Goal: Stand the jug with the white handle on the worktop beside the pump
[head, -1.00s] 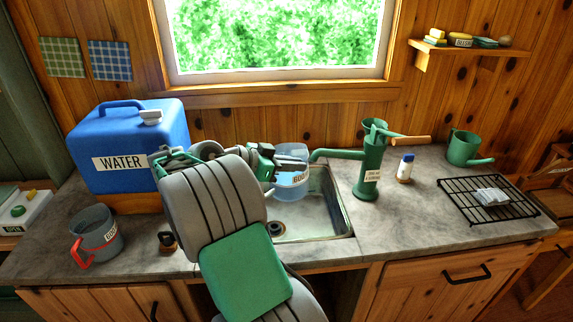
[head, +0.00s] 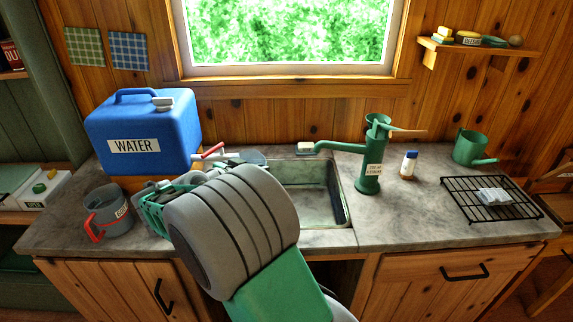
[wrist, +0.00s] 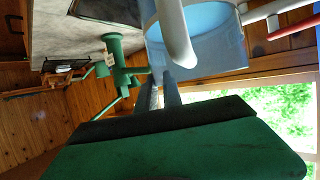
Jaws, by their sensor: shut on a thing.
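The jug with the white handle is a see-through bluish vessel. In the head view only part of the jug (head: 247,157) shows, behind my arm, near the sink's back left corner. In the wrist view the jug (wrist: 222,48) fills the top, with its white handle (wrist: 176,36) nearest the camera. My gripper (wrist: 166,80) is shut on the jug at the handle; the exact contact is hard to see. In the head view my arm hides the fingers. The green pump (head: 369,170) stands on the worktop (head: 405,225) just right of the sink.
The sink (head: 318,190) is left of the pump. A grey jug with a red handle (head: 110,222) and the blue water container (head: 150,145) are at left. A small bottle (head: 409,164), green can (head: 467,148) and black rack (head: 490,208) stand right. The worktop before the pump is clear.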

